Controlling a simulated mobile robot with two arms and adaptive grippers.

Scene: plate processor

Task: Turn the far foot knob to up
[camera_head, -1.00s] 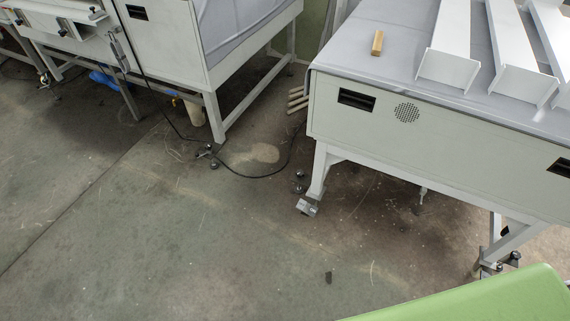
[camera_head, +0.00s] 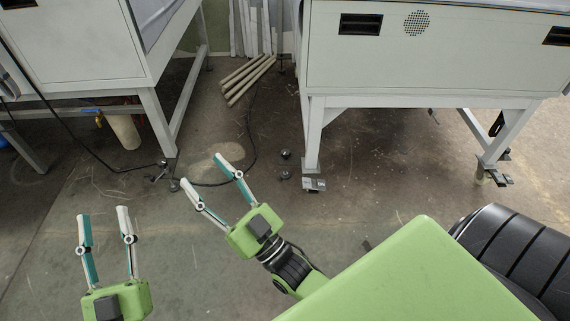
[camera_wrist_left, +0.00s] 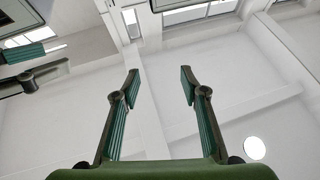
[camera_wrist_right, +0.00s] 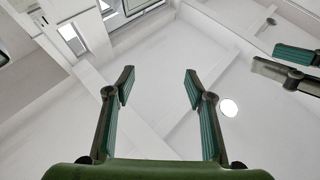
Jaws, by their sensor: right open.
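Two small dark knobs, the upper one (camera_head: 285,154) and the lower one (camera_head: 284,174), show at floor level left of the right machine's near-left leg (camera_head: 312,135). A metal foot bracket (camera_head: 314,184) sits at that leg's base. Another foot with dark parts (camera_head: 497,178) is at the right leg. I cannot tell which is the far foot knob, nor any knob's setting. My right gripper (camera_head: 204,171) is open and empty, left of the two knobs in the picture. My left gripper (camera_head: 103,214) is open and empty, further left.
The right machine (camera_head: 440,65) is a white cabinet on legs. A second white machine (camera_head: 75,55) stands at the left, with its own foot knob (camera_head: 173,185). A black cable (camera_head: 252,130) and several pale rods (camera_head: 245,78) lie on the floor between them. The front floor is clear.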

